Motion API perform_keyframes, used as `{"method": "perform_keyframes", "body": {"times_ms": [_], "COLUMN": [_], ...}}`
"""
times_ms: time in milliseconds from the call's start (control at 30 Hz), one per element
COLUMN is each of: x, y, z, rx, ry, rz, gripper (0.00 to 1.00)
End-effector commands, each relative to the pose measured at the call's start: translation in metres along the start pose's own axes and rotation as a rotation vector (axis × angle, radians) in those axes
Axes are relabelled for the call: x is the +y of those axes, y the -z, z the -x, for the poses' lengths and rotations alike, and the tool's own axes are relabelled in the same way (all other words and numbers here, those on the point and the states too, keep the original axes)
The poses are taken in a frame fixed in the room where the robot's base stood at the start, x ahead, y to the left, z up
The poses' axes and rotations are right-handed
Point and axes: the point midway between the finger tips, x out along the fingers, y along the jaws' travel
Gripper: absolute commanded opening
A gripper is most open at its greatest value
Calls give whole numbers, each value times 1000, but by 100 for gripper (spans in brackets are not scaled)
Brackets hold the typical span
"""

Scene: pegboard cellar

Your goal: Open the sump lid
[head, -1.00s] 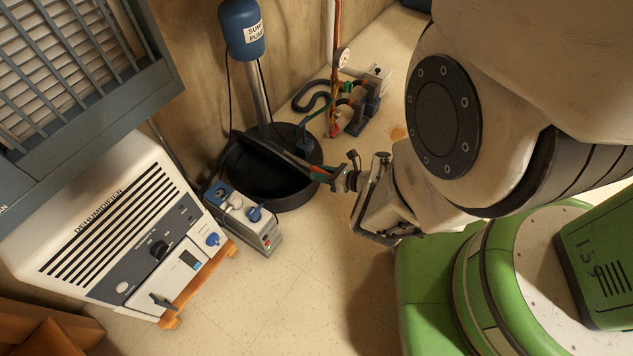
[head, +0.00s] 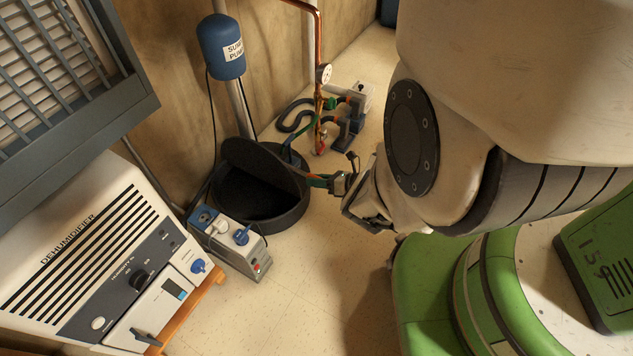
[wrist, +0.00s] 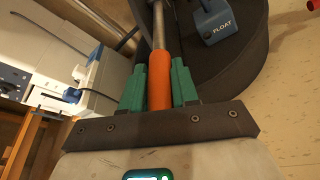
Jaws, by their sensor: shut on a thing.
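The sump is a round black basin (head: 290,217) on the floor in the head view. Its dark lid (head: 258,160) stands tilted up over the basin, with an open dark gap below it. My gripper (head: 312,179) is at the lid's right end. In the wrist view its green fingers (wrist: 160,88) are shut on an orange handle grip (wrist: 160,95), one finger on each side. A metal rod (wrist: 158,25) runs on from the grip. How the rod joins the lid is unclear.
A blue sump pump (head: 221,48) stands behind the basin. A small grey unit with blue parts (head: 232,247) stands close in front, beside the dehumidifier (head: 95,255). Pipes and valves (head: 345,120) are behind right. A blue float box (wrist: 219,22) shows in the wrist view.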

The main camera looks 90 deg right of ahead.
Motion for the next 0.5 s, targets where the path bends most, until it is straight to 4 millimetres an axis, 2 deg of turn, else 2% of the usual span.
{"method": "perform_keyframes", "body": {"times_ms": [200,233,467,500], "x": [0,0,0,0], "y": [-2,-2,-1,-1], "z": [0,0,0,0], "rx": [-2,-2,-1,-1], "ry": [-1,-1,-1,-1], "rz": [6,6,4,3], "gripper": [0,30,52,53]}}
